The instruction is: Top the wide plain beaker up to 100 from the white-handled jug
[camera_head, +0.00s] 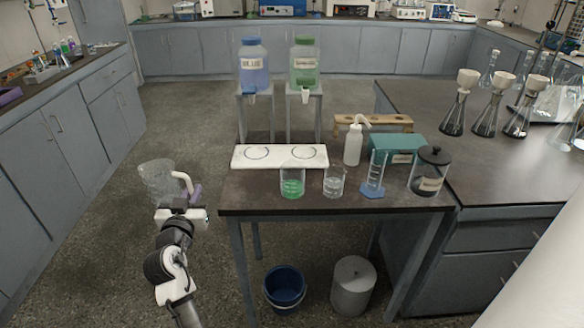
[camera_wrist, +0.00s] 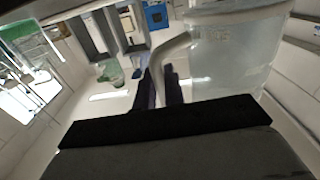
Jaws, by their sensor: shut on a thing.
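The clear jug (camera_head: 157,180) with a white handle (camera_head: 183,182) is held in the air left of the table. My gripper (camera_head: 186,201) is shut on that handle. In the wrist view the jug (camera_wrist: 228,60) fills the upper right, with its handle (camera_wrist: 166,58) between the dark fingers. I cannot tell how much liquid it holds. A wider beaker (camera_head: 292,184) with green liquid in its lower part stands near the table's front edge. A smaller clear beaker (camera_head: 334,183) stands right of it, with clear content low inside. Their markings are too small to read.
A white board with two circles (camera_head: 279,157) lies behind the beakers. A blue-footed cylinder (camera_head: 373,176), wash bottle (camera_head: 353,146) and lidded jar (camera_head: 429,172) stand to the right. Two dispensers (camera_head: 252,65) (camera_head: 304,65) stand behind. The floor left of the table is clear.

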